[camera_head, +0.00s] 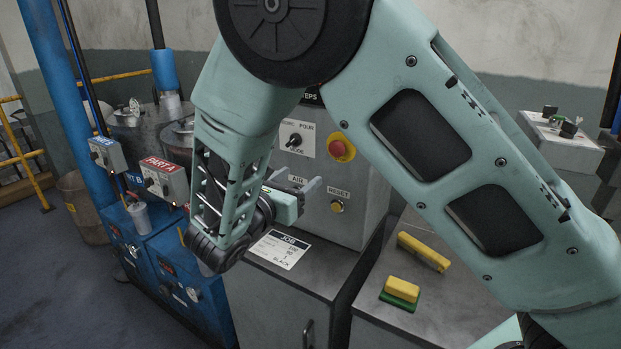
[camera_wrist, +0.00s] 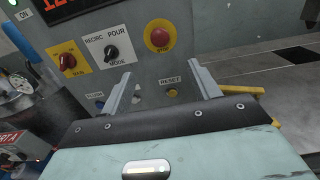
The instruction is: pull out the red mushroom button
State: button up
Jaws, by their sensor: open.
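The red mushroom button (camera_head: 338,149) sits on a yellow plate on the front of the grey control box. In the wrist view the red mushroom button (camera_wrist: 159,37) is above and beyond the fingers, with lettering below it on the plate. My gripper (camera_head: 311,187) is below and a little left of the button in the head view, in front of the box. In the wrist view my gripper (camera_wrist: 168,82) has its two fingers wide apart with nothing between them. The fingers do not appear to touch the button.
On the same box are the POUR mode knob (camera_wrist: 112,51), a red knob on yellow (camera_wrist: 67,61) and the RESET button (camera_head: 337,206). A JOB card (camera_head: 277,249) lies on the cabinet top. Yellow-and-green blocks (camera_head: 401,292) lie on the bench at right.

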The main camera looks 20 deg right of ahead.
jog(key=shift+v, duration=1.2)
jog(key=s+d+f+m+g+y+b, duration=0.1)
jog(key=s+f+m+g+y, duration=0.25)
jog(key=s, duration=0.35)
jog(key=s+d+f+m+g+y+b, duration=0.1)
jog(key=s+d+f+m+g+y, duration=0.15)
jog(key=s+m+g, duration=0.35)
jog(key=s+a+m+y+b, duration=0.1)
jog(key=s+a+m+y, duration=0.3)
jog(key=s, duration=0.3)
jog(key=s+a+f+m+y+b, duration=0.1)
jog(key=s+a+m+y, duration=0.2)
jog(key=s+a+y, duration=0.2)
jog(key=s, duration=0.2)
jog(key=shift+s+a+m+y, duration=0.15)
jog(key=shift+s+m+y, duration=0.15)
jog(key=shift+s+m, duration=0.1)
